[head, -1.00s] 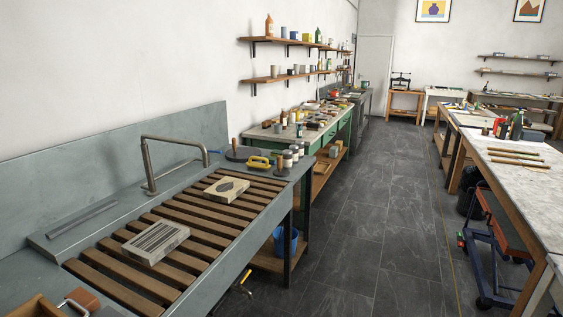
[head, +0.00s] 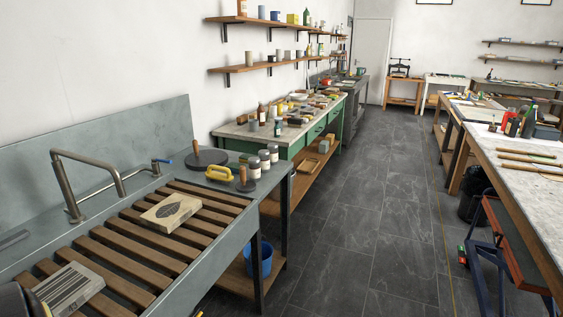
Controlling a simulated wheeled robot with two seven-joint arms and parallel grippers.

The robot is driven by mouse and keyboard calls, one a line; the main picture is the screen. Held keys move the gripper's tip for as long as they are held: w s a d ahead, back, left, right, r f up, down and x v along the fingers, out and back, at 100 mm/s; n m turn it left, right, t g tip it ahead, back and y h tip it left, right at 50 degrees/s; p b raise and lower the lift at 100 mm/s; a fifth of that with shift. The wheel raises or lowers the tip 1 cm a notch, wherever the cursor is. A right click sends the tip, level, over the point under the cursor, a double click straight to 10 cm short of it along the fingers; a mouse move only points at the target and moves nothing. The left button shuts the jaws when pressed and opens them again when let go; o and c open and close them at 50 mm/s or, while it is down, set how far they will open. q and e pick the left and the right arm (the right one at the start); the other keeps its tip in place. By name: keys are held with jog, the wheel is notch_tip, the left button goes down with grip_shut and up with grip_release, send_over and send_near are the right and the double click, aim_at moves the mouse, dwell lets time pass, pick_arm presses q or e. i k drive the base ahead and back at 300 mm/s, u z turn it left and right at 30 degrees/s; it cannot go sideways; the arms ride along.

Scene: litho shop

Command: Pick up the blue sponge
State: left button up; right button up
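I cannot make out a blue sponge in the head view. The slatted sink bench (head: 243,222) at the left holds two pale stone blocks, one with a dark oval (head: 170,213) and one with dark stripes (head: 69,289). A yellow-handled tool (head: 219,173) lies at its far end, beside several small jars (head: 264,160). Neither of my grippers shows. A dark rounded shape (head: 14,301) enters at the bottom left corner, and I cannot tell what it is.
A blue bucket (head: 262,260) stands on the shelf under the bench. A green cabinet bench (head: 296,140) with cluttered top lies beyond. The grey tiled floor (head: 350,220) is clear down the middle. A long table (head: 520,150) and a blue-and-red trolley (head: 510,245) line the right.

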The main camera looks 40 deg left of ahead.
aim_at(234, 167)
jog(key=u, duration=0.55)
jog(key=i, duration=1.15)
jog(key=u, duration=0.85)
